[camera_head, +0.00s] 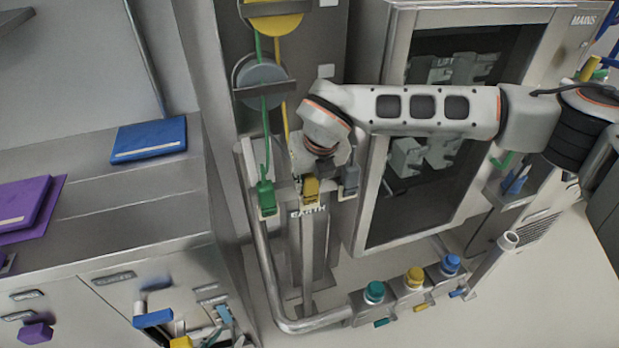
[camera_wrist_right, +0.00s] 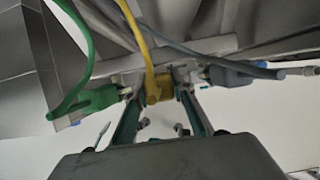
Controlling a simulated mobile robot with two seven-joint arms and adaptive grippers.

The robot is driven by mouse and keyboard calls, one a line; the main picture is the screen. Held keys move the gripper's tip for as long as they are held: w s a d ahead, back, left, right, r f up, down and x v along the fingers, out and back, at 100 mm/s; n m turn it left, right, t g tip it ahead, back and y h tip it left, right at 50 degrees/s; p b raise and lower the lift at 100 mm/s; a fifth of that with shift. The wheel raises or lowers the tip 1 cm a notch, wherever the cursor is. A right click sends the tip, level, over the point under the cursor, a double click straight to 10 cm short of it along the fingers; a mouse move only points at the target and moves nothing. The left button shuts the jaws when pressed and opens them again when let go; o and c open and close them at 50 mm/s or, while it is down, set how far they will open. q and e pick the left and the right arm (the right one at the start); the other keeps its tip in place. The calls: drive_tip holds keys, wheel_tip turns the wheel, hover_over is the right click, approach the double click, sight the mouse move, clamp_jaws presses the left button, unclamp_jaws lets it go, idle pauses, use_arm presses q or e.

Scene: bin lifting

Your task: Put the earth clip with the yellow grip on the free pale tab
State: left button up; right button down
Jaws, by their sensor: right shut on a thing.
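The yellow-grip earth clip (camera_head: 311,191) is at the bar marked EARTH, between a green clip (camera_head: 266,198) and a grey clip (camera_head: 350,180). My right gripper (camera_wrist_right: 160,98) is shut on the yellow clip, its two fingers on either side of the grip, which also shows in the right wrist view (camera_wrist_right: 157,86). A yellow cable runs up from the clip. The green clip (camera_wrist_right: 97,100) and grey clip (camera_wrist_right: 232,72) flank it. The pale tab behind the yellow clip is mostly hidden; I cannot tell whether the clip sits on it. My left gripper is not in view.
Cable reels (camera_head: 262,78) hang above the bar. An open steel cabinet (camera_head: 374,195) stands right of it. A bent pipe (camera_head: 262,255) runs below, near several coloured knobs (camera_head: 414,277). A grey counter (camera_head: 110,215) with blue and purple folders is at left.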

drive_tip(key=shift+f, duration=0.35)
idle(0.4)
drive_tip(key=c, duration=1.6)
unclamp_jaws()
drive_tip(key=v, duration=1.2)
